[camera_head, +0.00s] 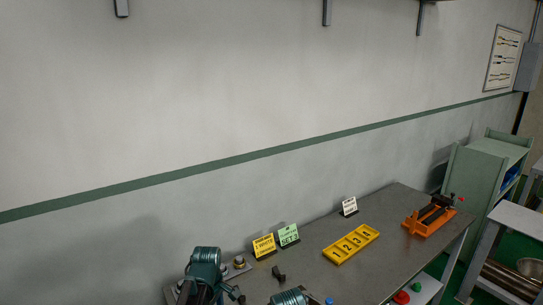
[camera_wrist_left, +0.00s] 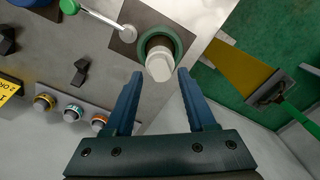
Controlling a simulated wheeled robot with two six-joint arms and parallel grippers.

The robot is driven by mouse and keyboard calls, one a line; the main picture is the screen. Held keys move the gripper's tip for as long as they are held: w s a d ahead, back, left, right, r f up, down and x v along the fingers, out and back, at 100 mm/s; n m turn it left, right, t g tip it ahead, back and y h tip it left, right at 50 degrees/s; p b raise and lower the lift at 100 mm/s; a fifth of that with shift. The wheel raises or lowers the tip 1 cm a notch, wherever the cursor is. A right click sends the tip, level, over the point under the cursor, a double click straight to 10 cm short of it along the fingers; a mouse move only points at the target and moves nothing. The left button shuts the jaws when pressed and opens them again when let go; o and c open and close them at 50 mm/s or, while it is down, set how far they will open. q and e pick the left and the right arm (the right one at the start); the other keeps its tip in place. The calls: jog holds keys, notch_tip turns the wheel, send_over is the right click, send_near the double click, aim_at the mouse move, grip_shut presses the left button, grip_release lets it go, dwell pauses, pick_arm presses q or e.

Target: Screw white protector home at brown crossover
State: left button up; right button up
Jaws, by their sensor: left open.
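A white cylinder, likely the white protector (camera_wrist_left: 159,64), stands inside a dark green ring (camera_wrist_left: 180,43) just beyond the fingertips. The fingertips sit on either side of its near end, and I cannot tell whether they touch it. Three small round fittings with yellow, teal and orange-brown bands stand in a row on a grey strip; the orange-brown one (camera_wrist_left: 100,121) is nearest the gripper.
The grey bench (camera_head: 320,262) runs along the wall. It carries a yellow numbered tray (camera_head: 351,244), small signs (camera_head: 288,236) and an orange vise (camera_head: 430,220). A green cabinet (camera_head: 487,170) stands at the far right.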

pick_arm(q)
notch_tip(320, 180, down, 2)
jog(key=shift+b, duration=0.75)
jog(key=shift+r, duration=0.1)
grip_shut()
jog(key=m, duration=1.4)
jog(key=shift+m, duration=0.3)
